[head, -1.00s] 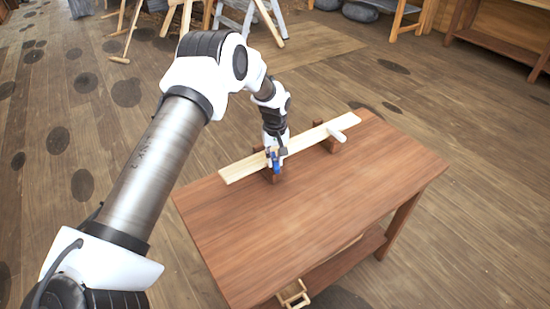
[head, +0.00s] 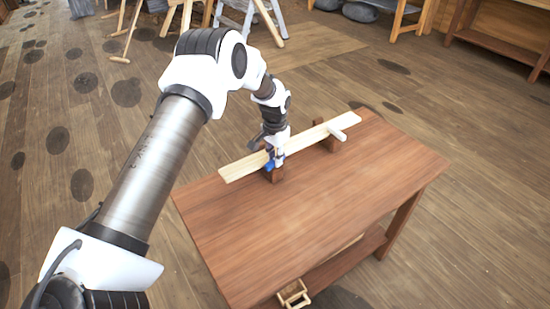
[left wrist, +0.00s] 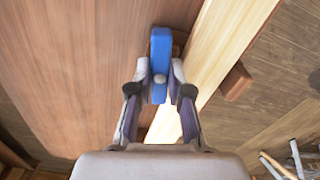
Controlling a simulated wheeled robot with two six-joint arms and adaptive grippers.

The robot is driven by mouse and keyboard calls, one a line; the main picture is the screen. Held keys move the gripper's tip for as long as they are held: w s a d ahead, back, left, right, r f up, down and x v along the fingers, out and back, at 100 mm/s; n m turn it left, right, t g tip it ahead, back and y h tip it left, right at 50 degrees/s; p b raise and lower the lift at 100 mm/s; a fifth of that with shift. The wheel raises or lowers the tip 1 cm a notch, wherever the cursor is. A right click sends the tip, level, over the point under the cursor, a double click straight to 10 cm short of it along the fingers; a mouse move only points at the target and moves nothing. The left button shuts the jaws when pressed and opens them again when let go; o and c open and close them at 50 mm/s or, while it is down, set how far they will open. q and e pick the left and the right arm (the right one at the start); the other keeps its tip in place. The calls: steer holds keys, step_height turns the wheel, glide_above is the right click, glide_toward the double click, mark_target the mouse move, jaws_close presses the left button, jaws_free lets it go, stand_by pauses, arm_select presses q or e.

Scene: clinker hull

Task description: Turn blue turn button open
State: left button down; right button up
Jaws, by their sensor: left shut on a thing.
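The blue turn button (head: 269,165) sits on top of the near wooden block (head: 273,176) on the table. In the left wrist view the button (left wrist: 160,52) is a blue bar with a pale round pivot, and its lower end reaches the pale plank's edge. My left gripper (head: 277,159) points down at it; in the wrist view its fingers (left wrist: 160,76) are shut on the button, one on each side. The pale plank (head: 240,170) runs through both blocks. Part of the button is hidden by the fingers. My right gripper is not in view.
A white turn button (head: 338,134) lies across the plank at the far block (head: 331,145). The brown tabletop (head: 330,195) is bare in front of the plank. Below is a shelf with a small wooden frame (head: 294,294). Stools and benches stand farther back.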

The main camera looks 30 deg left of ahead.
arm_select(q)
steer(key=shift+s+f+m, duration=0.15)
steer(key=shift+m, duration=1.15)
steer(key=c, duration=1.1)
jaws_free()
step_height(320, 180, up, 12)
